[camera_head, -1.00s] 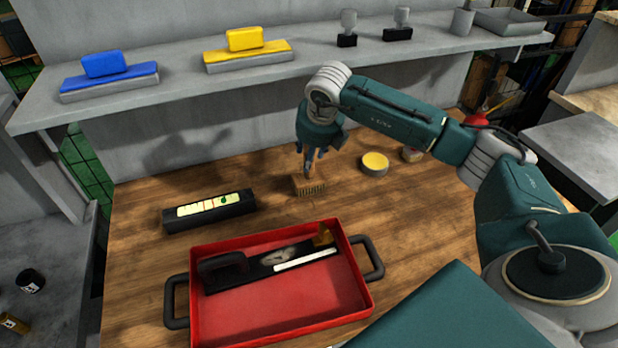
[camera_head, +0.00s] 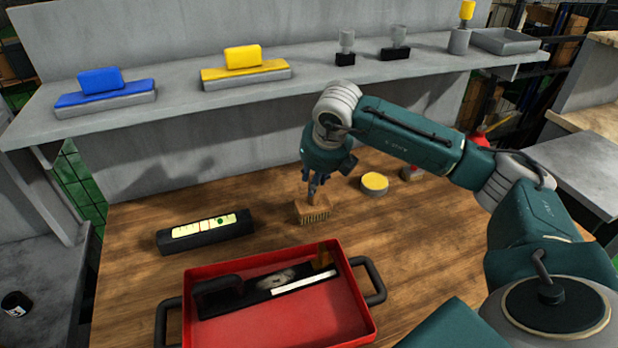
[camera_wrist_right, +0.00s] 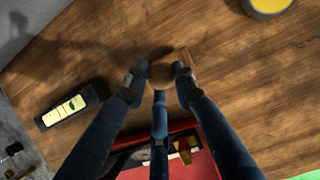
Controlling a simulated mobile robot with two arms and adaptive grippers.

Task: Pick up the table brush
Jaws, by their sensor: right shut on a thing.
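The table brush (camera_head: 313,211) has a wooden block with pale bristles and an upright handle. It is over the wooden table, behind the red tray; I cannot tell whether its bristles touch the surface. My right gripper (camera_head: 314,188) is above it, fingers pointing down, shut on the brush's handle. In the right wrist view, the fingers of the right gripper (camera_wrist_right: 160,84) close around the brush handle, and part of the brush block (camera_wrist_right: 183,57) shows behind them. My left gripper is not in view.
A red tray (camera_head: 345,300) holding a black-handled tool stands in front. A black level (camera_head: 205,232) lies to the left. A yellow-topped round tin (camera_head: 374,184) is right of the brush. A grey shelf (camera_head: 300,82) with blue and yellow blocks runs behind.

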